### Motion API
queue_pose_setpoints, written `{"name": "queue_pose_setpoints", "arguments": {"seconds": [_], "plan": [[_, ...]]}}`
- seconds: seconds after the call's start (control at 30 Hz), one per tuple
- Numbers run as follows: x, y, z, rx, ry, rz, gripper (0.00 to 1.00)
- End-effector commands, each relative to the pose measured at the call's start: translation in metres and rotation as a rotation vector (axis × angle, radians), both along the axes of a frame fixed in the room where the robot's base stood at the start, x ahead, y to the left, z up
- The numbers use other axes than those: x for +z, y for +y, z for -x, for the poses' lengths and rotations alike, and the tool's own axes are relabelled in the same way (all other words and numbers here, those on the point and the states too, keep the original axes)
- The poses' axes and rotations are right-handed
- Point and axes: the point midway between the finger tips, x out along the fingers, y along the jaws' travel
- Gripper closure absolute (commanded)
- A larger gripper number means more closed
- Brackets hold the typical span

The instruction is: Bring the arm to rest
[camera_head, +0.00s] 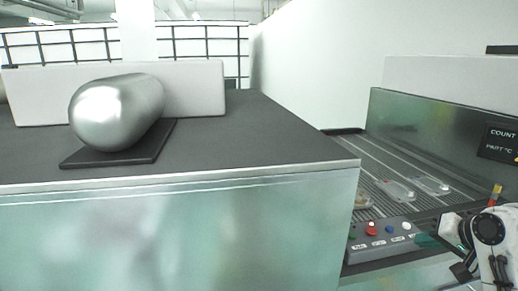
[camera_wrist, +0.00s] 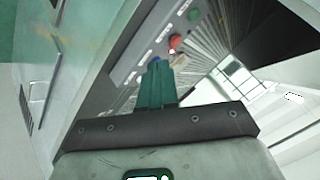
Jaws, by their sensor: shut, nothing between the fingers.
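My gripper (camera_wrist: 157,72) shows in the wrist view with its green fingers shut together and nothing between them. In the head view my gripper (camera_head: 428,241) is at the lower right, just right of the control box (camera_head: 385,243). In the wrist view the fingers point toward the same control box (camera_wrist: 136,50) with its red button (camera_wrist: 176,42). I cannot tell whether the fingertips touch the box. My arm reaches in from the lower right corner of the head view.
A shiny rounded metal casting (camera_head: 115,110) lies on a dark plate (camera_head: 120,153) on the grey-topped bench (camera_head: 240,125). Right of the bench, a slatted conveyor (camera_head: 365,160) carries several small pieces. A display panel (camera_head: 500,142) is mounted at the far right.

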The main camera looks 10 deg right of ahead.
Motion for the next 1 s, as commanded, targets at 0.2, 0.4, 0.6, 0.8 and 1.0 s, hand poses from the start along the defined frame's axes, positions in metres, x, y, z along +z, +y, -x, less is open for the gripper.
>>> {"name": "queue_pose_setpoints", "arguments": {"seconds": [0.2, 0.4, 0.6, 0.8, 1.0], "plan": [[-0.027, 0.02, 0.005, 0.026, 0.022, -0.001, 1.0], [-0.058, 0.042, 0.014, 0.054, 0.05, 0.001, 1.0], [-0.105, 0.076, 0.033, 0.101, 0.099, 0.013, 1.0], [-0.176, 0.124, 0.076, 0.176, 0.193, 0.042, 1.0], [-0.26, 0.172, 0.163, 0.294, 0.351, 0.126, 1.0]]}}
